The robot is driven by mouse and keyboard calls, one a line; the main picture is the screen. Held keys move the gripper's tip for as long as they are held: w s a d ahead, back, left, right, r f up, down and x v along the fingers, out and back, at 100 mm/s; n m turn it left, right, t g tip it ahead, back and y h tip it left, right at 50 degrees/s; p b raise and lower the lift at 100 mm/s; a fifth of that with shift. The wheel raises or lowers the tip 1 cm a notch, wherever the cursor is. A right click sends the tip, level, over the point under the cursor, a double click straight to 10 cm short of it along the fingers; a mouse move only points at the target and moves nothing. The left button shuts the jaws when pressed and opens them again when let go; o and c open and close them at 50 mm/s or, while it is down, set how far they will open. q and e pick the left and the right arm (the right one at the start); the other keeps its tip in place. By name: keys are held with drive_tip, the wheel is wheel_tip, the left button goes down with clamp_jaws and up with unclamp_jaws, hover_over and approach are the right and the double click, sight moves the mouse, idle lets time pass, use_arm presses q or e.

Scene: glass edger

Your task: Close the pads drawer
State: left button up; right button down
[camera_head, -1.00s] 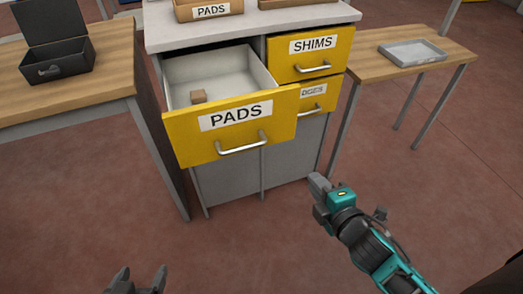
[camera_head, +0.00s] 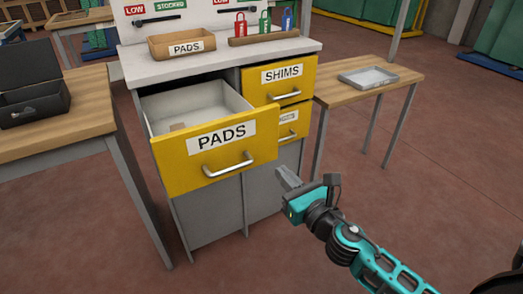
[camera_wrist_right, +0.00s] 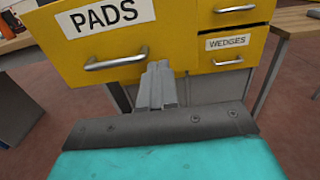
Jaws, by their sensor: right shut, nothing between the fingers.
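The yellow pads drawer (camera_head: 216,149) is pulled well out of the grey cabinet, at its upper left. My right gripper (camera_head: 281,174) is shut and empty, just right of the handle and in front of the cabinet. In the right wrist view its fingers (camera_wrist_right: 157,80) point up toward the drawer front's lower right edge. I cannot tell whether they touch it. My left gripper is out of view.
The shims drawer (camera_head: 281,76) and the wedges drawer (camera_wrist_right: 229,58) are closed. A pads bin (camera_head: 183,44) stands on the cabinet top. Wooden tables flank the cabinet, the left one with a black box (camera_head: 32,98), the right one with a grey tray (camera_head: 367,77).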

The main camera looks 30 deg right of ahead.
sight(256, 144)
drive_tip(key=w, duration=0.9)
drive_tip(key=shift+w+a+p, duration=0.2)
drive_tip(key=shift+p, duration=0.1)
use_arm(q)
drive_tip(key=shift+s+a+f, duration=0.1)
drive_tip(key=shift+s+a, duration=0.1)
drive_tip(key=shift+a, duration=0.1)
use_arm(e)
drive_tip(key=shift+w, duration=0.55)
drive_tip(key=shift+w, duration=0.1)
